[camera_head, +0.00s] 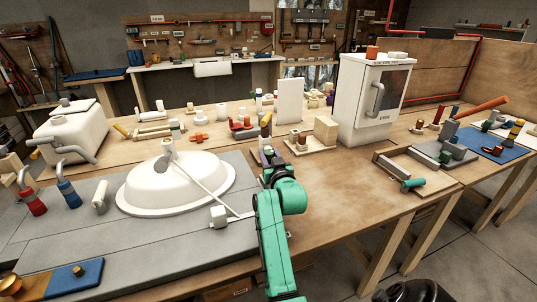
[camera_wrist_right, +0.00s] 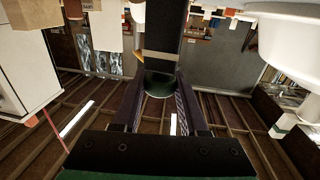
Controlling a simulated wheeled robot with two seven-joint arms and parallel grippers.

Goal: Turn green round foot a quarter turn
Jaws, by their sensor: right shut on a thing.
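A dark green round piece (camera_wrist_right: 158,84), which looks like the green round foot, sits between the fingertips of my right gripper (camera_wrist_right: 157,95) in the right wrist view. The gripper is shut on it. A dark block (camera_wrist_right: 162,30) lies directly against the green piece, beyond the fingers. In the head view my right gripper (camera_head: 268,157) is small and dark, above the workbench to the right of the white basin. The fingers and arm largely hide the foot there, and its turn angle cannot be read. My left gripper is not in view.
A white domed basin (camera_head: 150,196) with a long rod lies close to the left of my right arm. A wooden block (camera_head: 326,130) and a white cabinet (camera_head: 350,105) stand behind to the right. Bare bench top (camera_head: 345,190) lies to the arm's right.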

